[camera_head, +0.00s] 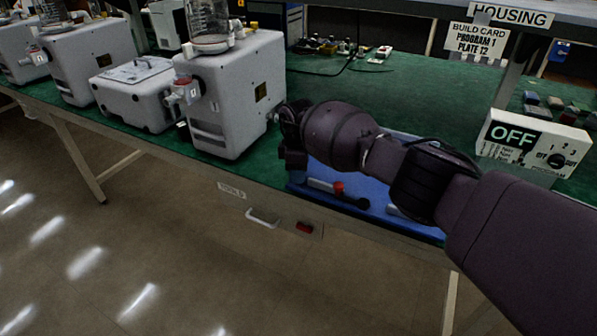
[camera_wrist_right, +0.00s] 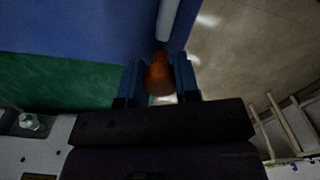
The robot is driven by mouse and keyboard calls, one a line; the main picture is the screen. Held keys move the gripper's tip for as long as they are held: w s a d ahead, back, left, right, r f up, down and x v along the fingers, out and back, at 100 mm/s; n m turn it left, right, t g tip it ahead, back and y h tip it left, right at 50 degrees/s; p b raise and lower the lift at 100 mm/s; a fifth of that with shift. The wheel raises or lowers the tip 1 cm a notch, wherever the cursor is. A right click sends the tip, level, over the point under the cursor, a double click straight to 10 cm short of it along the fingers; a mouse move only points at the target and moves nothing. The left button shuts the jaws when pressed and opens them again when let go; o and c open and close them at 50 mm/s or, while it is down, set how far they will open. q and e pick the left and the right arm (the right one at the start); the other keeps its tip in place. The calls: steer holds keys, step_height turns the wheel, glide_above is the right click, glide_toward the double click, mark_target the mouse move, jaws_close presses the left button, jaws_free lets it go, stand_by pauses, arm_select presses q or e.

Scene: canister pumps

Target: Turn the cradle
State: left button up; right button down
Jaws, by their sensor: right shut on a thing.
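The cradle appears to be the blue flat fixture (camera_head: 375,215) at the table's front edge, partly hidden behind my right arm. A light grey bar with a red part (camera_head: 338,187) and a dark end lies along its front. My right gripper (camera_head: 291,158) is at the fixture's left end, and its fingertips are hard to make out in the head view. In the right wrist view, its two blue fingers are shut on an orange-brown knob (camera_wrist_right: 159,77). A pale rod (camera_wrist_right: 168,22) runs upward from the knob, beside the blue surface (camera_wrist_right: 75,28). My left gripper is out of view.
A white pump housing with a glass canister (camera_head: 240,95) stands just left of my right gripper. A smaller white unit (camera_head: 135,92) is farther left. A white box reading OFF (camera_head: 520,143) stands right. Green bench top (camera_head: 420,95) is clear behind my arm.

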steer(key=c, duration=1.3)
jaws_free()
steer(key=shift+w+d+r, duration=0.1)
steer(key=shift+w+r, duration=0.1)
steer(key=o, duration=0.5)
steer(key=shift+w+f, duration=0.1)
steer(key=shift+f, duration=0.05)
steer(key=shift+c, duration=0.2)
step_height(320, 180, up, 10)
steer(key=shift+f+p, duration=0.2)
steer(key=shift+p, duration=1)
steer(key=shift+r, duration=0.65)
